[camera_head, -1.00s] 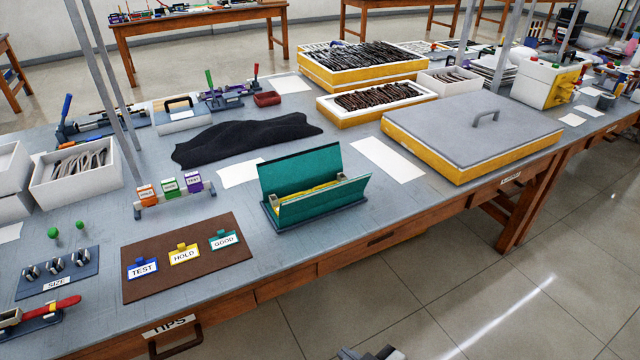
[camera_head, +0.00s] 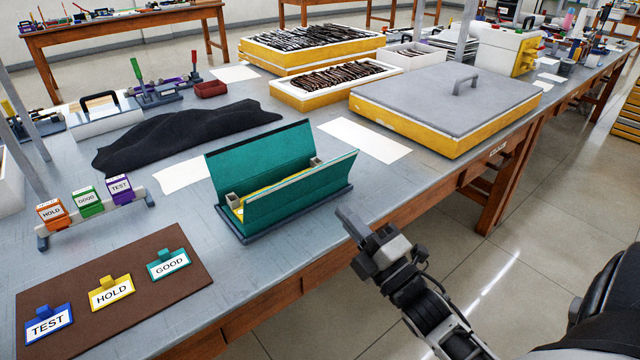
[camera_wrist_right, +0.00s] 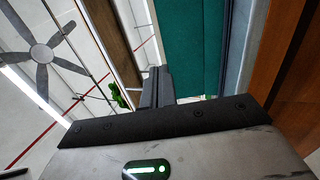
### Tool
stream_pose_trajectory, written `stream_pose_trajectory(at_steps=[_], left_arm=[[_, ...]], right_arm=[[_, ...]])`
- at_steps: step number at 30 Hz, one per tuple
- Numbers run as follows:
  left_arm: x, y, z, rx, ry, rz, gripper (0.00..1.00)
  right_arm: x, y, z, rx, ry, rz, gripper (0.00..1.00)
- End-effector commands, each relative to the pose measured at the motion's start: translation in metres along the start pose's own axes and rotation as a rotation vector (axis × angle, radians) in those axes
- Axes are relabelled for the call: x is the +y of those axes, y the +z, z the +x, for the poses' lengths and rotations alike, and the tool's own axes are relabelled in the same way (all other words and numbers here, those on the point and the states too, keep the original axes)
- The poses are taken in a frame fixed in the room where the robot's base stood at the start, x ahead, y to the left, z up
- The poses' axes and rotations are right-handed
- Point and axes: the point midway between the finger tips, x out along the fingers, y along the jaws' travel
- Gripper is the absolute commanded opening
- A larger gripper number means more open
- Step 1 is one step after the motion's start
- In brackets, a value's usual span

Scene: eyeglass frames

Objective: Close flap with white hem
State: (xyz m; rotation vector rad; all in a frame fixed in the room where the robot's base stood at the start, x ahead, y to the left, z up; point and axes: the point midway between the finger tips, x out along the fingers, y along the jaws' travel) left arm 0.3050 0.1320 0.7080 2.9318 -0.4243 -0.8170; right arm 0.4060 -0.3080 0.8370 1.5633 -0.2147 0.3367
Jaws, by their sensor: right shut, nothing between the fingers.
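A teal case with two raised flaps stands on a dark base (camera_head: 262,233) near the table's front edge. The front flap (camera_head: 300,199) has a thin pale line along its top edge and leans outward to the front. The back flap (camera_head: 255,160) has a dark top edge and stands up behind it. Something yellow shows between the flaps. My right gripper (camera_head: 348,217) is shut and empty, just right of the case, apart from it and near the table edge. In the right wrist view a teal panel (camera_wrist_right: 192,45) lies beyond the shut fingers (camera_wrist_right: 158,84). My left gripper is not in view.
A brown mat (camera_head: 190,275) with TEST, HOLD and GOOD tags lies to the left. A black cloth (camera_head: 180,135) and white sheets (camera_head: 365,139) lie behind the case. A grey-lidded yellow box (camera_head: 447,100) stands to the right.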

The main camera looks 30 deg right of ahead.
Motion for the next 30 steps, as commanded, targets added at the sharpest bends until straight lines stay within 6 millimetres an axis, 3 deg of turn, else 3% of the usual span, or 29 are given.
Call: stream_pose_trajectory(at_steps=[6, 12, 30], left_arm=[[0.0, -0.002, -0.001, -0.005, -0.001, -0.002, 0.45], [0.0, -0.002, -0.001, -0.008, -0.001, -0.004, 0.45], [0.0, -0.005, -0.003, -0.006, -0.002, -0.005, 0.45]], right_arm=[[0.002, 0.0, 0.047, 0.001, 0.002, 0.001, 0.0], [0.0, 0.0, 0.072, 0.0, 0.0, 0.003, 0.0], [0.001, 0.001, 0.08, -0.002, -0.01, 0.002, 0.0]])
